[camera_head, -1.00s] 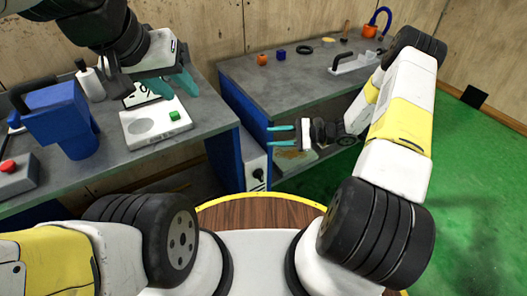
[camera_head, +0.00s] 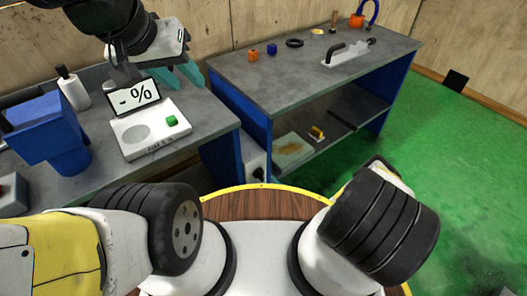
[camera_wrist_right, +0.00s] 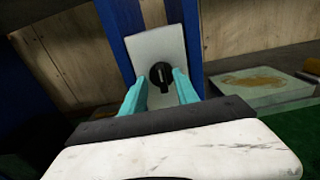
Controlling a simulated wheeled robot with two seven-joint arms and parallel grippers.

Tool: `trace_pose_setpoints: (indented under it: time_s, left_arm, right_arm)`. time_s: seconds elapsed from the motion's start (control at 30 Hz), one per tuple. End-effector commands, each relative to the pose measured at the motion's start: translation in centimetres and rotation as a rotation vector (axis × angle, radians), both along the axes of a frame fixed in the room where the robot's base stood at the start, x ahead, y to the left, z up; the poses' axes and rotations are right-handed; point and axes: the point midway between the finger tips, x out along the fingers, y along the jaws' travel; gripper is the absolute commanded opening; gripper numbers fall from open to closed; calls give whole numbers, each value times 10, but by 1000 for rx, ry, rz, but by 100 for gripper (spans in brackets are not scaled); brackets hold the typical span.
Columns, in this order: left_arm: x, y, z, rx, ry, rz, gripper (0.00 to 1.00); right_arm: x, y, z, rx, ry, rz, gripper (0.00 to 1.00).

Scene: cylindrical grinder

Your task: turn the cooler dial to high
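The cooler dial (camera_wrist_right: 161,76) is a black round knob with a raised grip, on a light panel (camera_wrist_right: 157,47) between blue posts. In the head view the dial (camera_head: 258,174) is small and dark on the white box (camera_head: 251,158) below the tables. My right gripper (camera_wrist_right: 161,94) is open in the right wrist view, its teal fingertips on either side of the knob's lower part; whether they touch it I cannot tell. It is not visible in the head view. My left gripper (camera_head: 181,76) is open and empty above the left table.
A lower shelf (camera_head: 340,135) holds a stained plate (camera_head: 293,150) and a yellow-handled tool (camera_head: 317,133).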

Motion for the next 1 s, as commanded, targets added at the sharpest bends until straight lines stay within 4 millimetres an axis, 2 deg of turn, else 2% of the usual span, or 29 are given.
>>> trace_pose_setpoints:
  time_s: [0.1,0.3,0.43,0.7,0.9,1.0]
  left_arm:
    - [0,0,0,0,0,0,36]
    - [0,0,0,0,0,0,36]
    - [0,0,0,0,0,0,36]
    - [0,0,0,0,0,0,36]
    - [0,0,0,0,0,0,36]
    - [0,0,0,0,0,0,36]
  right_arm:
    - [17,14,1,0,-3,4,36]
    - [38,29,0,-2,-1,4,36]
    - [45,33,1,1,-1,3,36]
    - [46,34,1,1,0,2,36]
    - [46,34,1,1,-1,3,0]
    - [46,34,1,0,0,3,0]
